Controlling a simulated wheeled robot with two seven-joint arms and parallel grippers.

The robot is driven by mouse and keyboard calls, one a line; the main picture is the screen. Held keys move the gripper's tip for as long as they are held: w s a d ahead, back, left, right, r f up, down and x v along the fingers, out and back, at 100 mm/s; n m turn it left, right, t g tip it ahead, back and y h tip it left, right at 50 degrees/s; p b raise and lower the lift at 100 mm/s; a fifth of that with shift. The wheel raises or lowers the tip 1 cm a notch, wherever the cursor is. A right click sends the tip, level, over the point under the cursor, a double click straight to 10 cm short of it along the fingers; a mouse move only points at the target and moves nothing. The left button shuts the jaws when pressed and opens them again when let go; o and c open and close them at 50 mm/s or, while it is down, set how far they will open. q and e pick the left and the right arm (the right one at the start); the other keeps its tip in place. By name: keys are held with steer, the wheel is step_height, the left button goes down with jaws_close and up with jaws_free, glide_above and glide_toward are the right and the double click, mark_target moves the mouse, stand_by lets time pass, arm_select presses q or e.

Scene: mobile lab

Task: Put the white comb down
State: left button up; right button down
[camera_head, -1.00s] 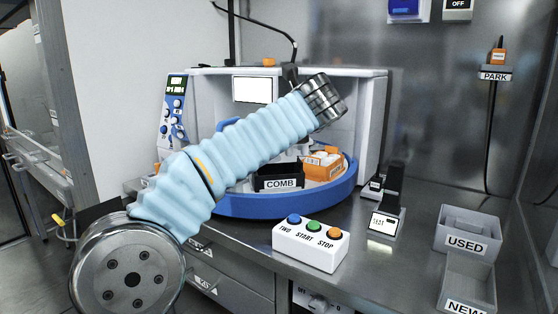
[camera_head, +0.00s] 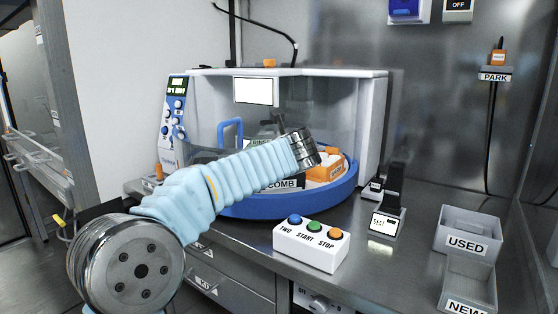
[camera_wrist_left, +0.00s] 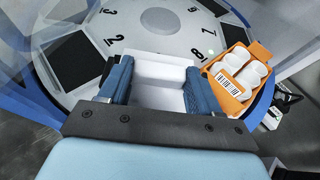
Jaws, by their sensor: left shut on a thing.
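The white comb (camera_wrist_left: 163,96) shows in the left wrist view as a pale, boxy piece between the two blue fingers. My left gripper (camera_wrist_left: 158,68) is shut on it, above the numbered round plate (camera_wrist_left: 150,22) of the machine. In the head view my left wrist reaches over the blue-rimmed turntable (camera_head: 290,208), and it hides the fingers and the comb. How far the comb is from the surface below cannot be told. My right gripper is not in view.
An orange tray (camera_wrist_left: 239,78) with white containers is close to the right of the fingers. The machine's white housing (camera_head: 372,115) stands around the turntable. A button box (camera_head: 311,246), a small dark stand (camera_head: 388,213) and grey bins (camera_head: 467,232) are on the steel bench.

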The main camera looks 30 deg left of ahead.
arm_select(q)
steer(key=o, duration=0.9)
steer(key=shift+w+f, duration=0.1)
steer(key=shift+f, duration=0.25)
steer(key=shift+c, duration=0.2)
steer(key=shift+r, duration=0.1)
steer(key=b+v, duration=0.1)
steer(key=v, duration=1.1)
steer(key=shift+r, duration=0.1)
